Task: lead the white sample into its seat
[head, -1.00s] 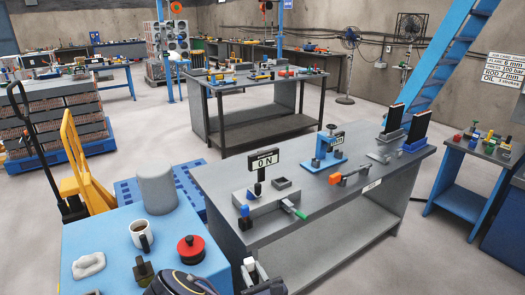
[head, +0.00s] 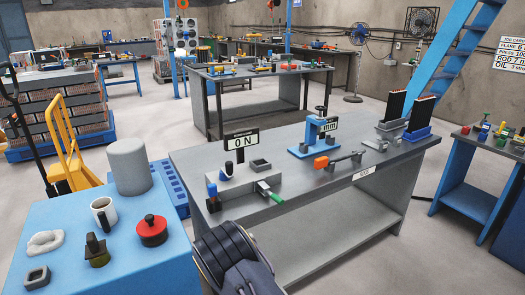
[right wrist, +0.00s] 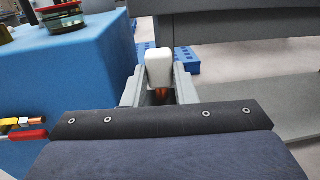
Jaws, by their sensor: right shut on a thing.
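In the right wrist view my right gripper (right wrist: 160,82) is shut on a white block, the white sample (right wrist: 158,65). An orange-copper bit shows below the sample, between the grey fingers. In the head view my right arm comes up from the bottom middle, and its gripper and the sample are hidden. On the grey bench a grey fixture (head: 234,185) stands under a "0 N" sign (head: 240,148), with a small square grey socket (head: 260,165) on it. I cannot tell for sure which part is the seat. My left gripper is not in view.
The blue table (head: 95,225) at left holds a mug (head: 104,213), a grey cylinder (head: 129,167), a red-lidded tin (head: 152,230) and a square grey ring (head: 37,276). A blue press (head: 314,140) and an orange-handled tool (head: 338,159) are further right on the bench.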

